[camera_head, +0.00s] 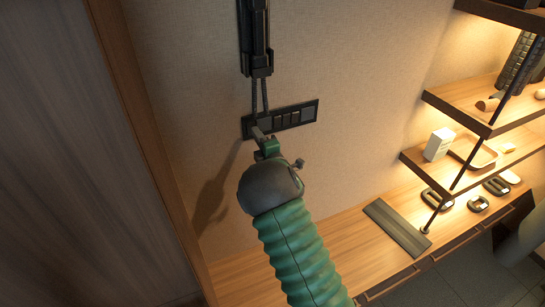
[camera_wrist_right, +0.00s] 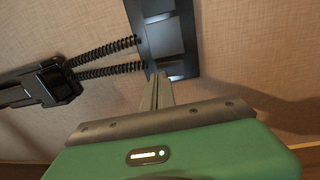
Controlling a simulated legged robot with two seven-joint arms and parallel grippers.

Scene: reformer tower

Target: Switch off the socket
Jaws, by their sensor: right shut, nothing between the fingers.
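The socket (camera_head: 282,118) is a dark wall panel with several square switches or outlets in a row, tilted in the head view. It also shows at the top of the right wrist view (camera_wrist_right: 164,40), with two ribbed cables running into its near end. My right gripper (camera_head: 258,132) is shut and empty, with its fingertips at the left end of the panel in the head view. In the right wrist view the closed fingers (camera_wrist_right: 159,88) reach the panel's lower edge. I cannot tell whether they touch it. My left gripper is not in view.
A black wall-mounted device (camera_head: 256,45) hangs above the panel, joined to it by the cables. A wooden post (camera_head: 150,120) stands to the left. A wooden counter (camera_head: 340,250) lies below, with lit shelves (camera_head: 470,100) at right holding small items. The wall around the panel is bare.

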